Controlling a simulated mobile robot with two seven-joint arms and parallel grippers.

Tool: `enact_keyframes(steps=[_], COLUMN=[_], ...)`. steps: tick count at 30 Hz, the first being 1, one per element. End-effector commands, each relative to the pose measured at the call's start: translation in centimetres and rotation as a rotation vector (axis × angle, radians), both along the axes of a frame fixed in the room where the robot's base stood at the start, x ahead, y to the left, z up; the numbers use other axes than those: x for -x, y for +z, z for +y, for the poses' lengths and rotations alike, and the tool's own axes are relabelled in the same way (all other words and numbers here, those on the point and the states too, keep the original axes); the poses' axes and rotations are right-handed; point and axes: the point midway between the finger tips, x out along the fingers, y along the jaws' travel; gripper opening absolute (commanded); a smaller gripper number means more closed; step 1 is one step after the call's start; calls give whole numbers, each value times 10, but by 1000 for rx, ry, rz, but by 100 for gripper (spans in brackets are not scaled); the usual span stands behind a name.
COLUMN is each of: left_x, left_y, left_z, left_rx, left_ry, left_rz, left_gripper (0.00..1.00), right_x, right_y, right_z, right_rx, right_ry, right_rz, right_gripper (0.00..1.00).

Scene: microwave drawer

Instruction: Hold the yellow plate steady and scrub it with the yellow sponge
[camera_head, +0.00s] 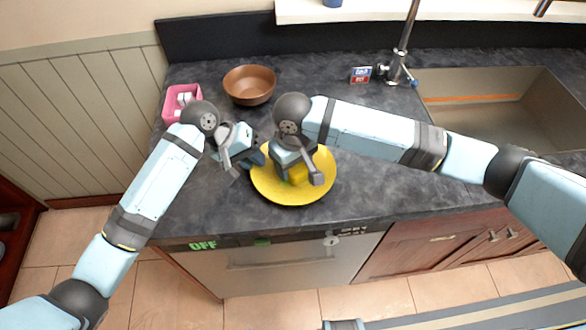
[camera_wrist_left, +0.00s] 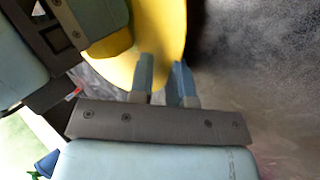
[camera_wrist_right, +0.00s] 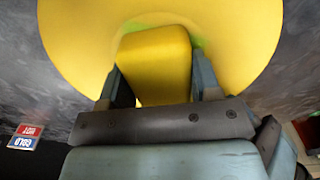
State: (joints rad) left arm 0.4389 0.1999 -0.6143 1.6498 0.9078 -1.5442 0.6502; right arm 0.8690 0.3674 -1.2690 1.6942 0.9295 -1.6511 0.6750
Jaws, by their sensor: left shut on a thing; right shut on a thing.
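The yellow plate (camera_head: 318,189) lies on the dark countertop. It also shows in the left wrist view (camera_wrist_left: 160,40) and the right wrist view (camera_wrist_right: 75,40). My left gripper (camera_head: 258,158) is shut on the plate's left rim; in the left wrist view its fingers (camera_wrist_left: 163,72) straddle the edge. The yellow sponge (camera_head: 298,175) is over the middle of the plate, and my right gripper (camera_wrist_right: 158,85) is shut on it. In the right wrist view the sponge (camera_wrist_right: 155,60) sits between the fingers against the plate, with a greenish patch beside it.
A brown bowl (camera_head: 249,86) and a pink container (camera_head: 176,104) with white items stand at the back left. A small red and blue sign (camera_head: 360,75) stands near the faucet (camera_head: 402,50). The sink (camera_head: 500,105) is at the right. The counter's front edge lies just below the plate.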

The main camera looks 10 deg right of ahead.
Motion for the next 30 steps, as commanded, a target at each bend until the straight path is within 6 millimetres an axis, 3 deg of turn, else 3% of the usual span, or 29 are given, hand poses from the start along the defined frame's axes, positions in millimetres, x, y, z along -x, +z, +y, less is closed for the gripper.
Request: enact_keyframes(steps=[10,23,30], left_x=[0,0,0], left_y=[-1,-1,-1], left_z=[0,0,0], left_rx=[-1,-1,-1], left_ry=[0,0,-1], left_rz=[1,1,1], left_gripper=[0,0,0], right_x=[7,-8,2], right_y=[0,-2,-1], right_z=[-5,4,-1], right_rx=[1,1,1], right_ry=[0,-1,0], right_rz=[0,-1,2], right_gripper=[39,39,39])
